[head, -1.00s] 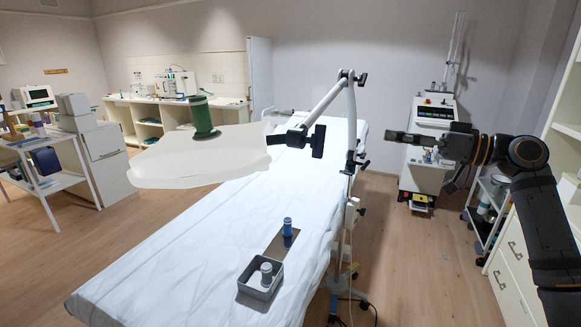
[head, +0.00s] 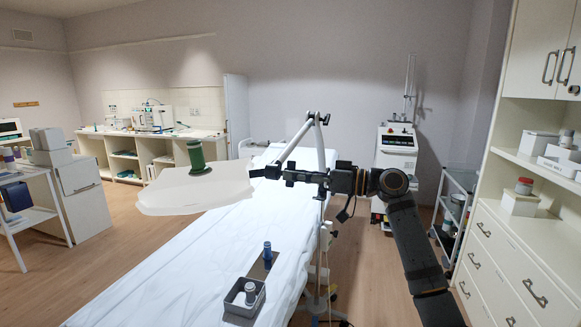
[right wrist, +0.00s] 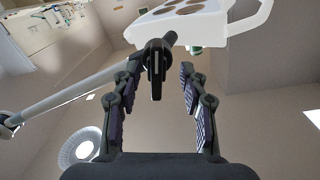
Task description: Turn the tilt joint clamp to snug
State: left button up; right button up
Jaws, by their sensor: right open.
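The tilt joint clamp (head: 272,172) is a dark fitting where the jointed arm meets the broad white head (head: 190,192), which carries a green upright cylinder (head: 196,155). My right gripper (head: 292,176) is level with the clamp, just to its right, and partly covers it in the head view. In the right wrist view, the clamp's black lever (right wrist: 155,72) shows between the tips of my right gripper's open fingers (right wrist: 158,80), with a visible gap to each finger. Its turn setting cannot be read. My left gripper is out of view.
The jointed support arm (head: 298,140) rises behind my right gripper. The white-covered couch (head: 190,280) lies below, with a grey bin (head: 232,304) and a blue-topped item (head: 267,252) on it. A drawer cabinet (head: 500,265) stands at right.

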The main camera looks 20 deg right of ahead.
jog(key=shift+w+a, duration=0.55)
jog(key=shift+w, duration=0.1)
jog(key=shift+w+f, duration=0.1)
jog(key=shift+f, duration=0.05)
jog(key=shift+c, duration=0.9)
jog(key=c, duration=0.7)
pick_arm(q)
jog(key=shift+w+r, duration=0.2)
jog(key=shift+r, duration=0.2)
pick_arm(e)
grip_shut()
